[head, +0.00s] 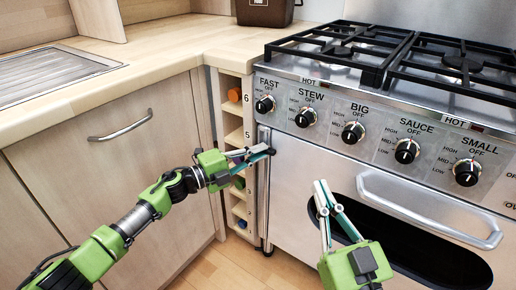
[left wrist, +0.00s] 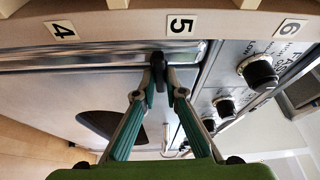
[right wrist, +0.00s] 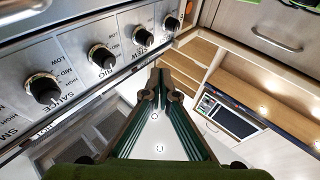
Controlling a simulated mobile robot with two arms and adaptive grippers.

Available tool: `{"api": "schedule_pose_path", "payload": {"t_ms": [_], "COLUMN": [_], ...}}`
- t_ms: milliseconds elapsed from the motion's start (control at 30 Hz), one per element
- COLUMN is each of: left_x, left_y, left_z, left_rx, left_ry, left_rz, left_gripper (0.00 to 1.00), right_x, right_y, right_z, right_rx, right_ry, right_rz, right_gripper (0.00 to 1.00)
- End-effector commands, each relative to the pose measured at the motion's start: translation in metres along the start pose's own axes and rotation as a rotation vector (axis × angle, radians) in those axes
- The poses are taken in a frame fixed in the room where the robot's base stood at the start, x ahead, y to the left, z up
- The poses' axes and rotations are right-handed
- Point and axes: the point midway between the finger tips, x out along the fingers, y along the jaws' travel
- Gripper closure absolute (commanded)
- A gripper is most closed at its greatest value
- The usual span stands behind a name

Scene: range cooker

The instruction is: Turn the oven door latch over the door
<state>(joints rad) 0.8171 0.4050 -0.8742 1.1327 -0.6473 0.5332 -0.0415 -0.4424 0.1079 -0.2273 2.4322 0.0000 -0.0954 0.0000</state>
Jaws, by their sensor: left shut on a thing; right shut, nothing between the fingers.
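The steel oven door (head: 290,180) is closed, with a dark window and a bar handle (head: 425,215). My left gripper (head: 262,152) is at the door's upper left edge, by the vertical metal strip. In the left wrist view its fingertips (left wrist: 160,75) are shut on a small dark piece, the door latch (left wrist: 158,60), in front of the strip. The fingers hide most of the latch, so its exact angle is hard to tell. My right gripper (head: 321,188) is shut and empty, in front of the door, left of the handle; its closed fingertips show in the right wrist view (right wrist: 161,85).
A row of knobs (head: 353,132) runs above the door, below the hob grates (head: 400,55). A narrow bottle rack (head: 237,140) stands left of the oven, beside a cabinet with a bar handle (head: 120,128). The floor (head: 215,268) in front is clear.

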Motion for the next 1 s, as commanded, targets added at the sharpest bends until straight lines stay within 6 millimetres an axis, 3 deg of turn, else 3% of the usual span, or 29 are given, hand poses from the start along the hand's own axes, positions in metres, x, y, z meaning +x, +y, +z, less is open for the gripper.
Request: {"api": "schedule_pose_path", "payload": {"t_ms": [300, 767, 800, 867, 1000], "left_x": [-0.001, -0.001, -0.001, -0.001, -0.001], "left_y": [0.001, 0.001, 0.001, 0.001, 0.001], "left_z": [0.002, 0.003, 0.003, 0.003, 0.002], "left_rx": [0.068, 0.078, 0.078, 0.078, 0.077], "left_ry": [-0.006, -0.006, -0.007, -0.006, -0.004], "left_rz": [0.03, 0.033, 0.033, 0.033, 0.032], "left_gripper": [1.0, 1.0, 0.86, 0.72, 0.72], "right_x": [-0.005, -0.007, -0.007, -0.007, -0.007], "right_y": [0.004, 0.005, 0.005, 0.005, 0.005], "right_z": [0.037, 0.042, 0.042, 0.042, 0.042], "right_rx": [-0.005, -0.005, -0.005, -0.005, -0.005], "right_ry": [-0.178, -0.202, -0.202, -0.201, -0.201], "right_rz": [0.009, 0.01, 0.01, 0.01, 0.01], "right_gripper": [1.0, 1.0, 1.0, 1.0, 1.0]}}
